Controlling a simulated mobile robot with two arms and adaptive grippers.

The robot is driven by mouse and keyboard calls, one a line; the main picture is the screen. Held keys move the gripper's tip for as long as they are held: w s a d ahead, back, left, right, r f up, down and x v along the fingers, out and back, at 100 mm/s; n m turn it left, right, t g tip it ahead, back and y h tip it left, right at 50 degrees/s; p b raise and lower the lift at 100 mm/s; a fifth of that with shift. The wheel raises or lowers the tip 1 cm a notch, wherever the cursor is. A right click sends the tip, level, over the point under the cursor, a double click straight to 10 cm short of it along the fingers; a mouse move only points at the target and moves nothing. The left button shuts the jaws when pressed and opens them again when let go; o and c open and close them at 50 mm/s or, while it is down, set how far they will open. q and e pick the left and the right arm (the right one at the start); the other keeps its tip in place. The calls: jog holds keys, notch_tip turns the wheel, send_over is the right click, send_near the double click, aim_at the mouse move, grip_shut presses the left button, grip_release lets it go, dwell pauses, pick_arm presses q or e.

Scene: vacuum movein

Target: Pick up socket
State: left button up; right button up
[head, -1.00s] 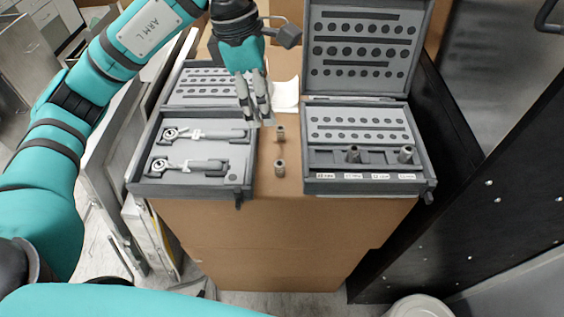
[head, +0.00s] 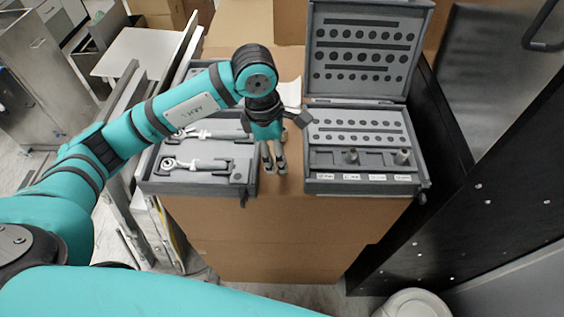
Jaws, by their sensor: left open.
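My left gripper (head: 275,170) is open and points down at the strip of cardboard between the two tool cases. Its fingers are at the spot of the nearer loose socket. That socket is largely hidden by the fingers, and I cannot tell whether they touch it. The farther loose socket (head: 285,134) is partly visible just behind the gripper. Two more sockets, a dark one (head: 350,156) and a grey one (head: 402,157), stand in the labelled front tray of the right case (head: 368,187). My right gripper is not in view.
The left case (head: 198,187) lies open with ratchet wrenches (head: 197,165) in it. The right case's lid (head: 365,50) stands upright. Both cases sit on a cardboard box (head: 275,235). A dark panel (head: 470,230) is close on the right.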

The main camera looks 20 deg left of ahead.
pick_arm(q)
jog(key=shift+d+f+p, duration=0.25)
jog(key=shift+f+p, duration=0.05)
jog(key=shift+f, duration=0.6)
jog(key=shift+d+f+p, duration=0.25)
jog(key=shift+f, duration=0.6)
jog(key=shift+w, duration=0.1)
grip_shut()
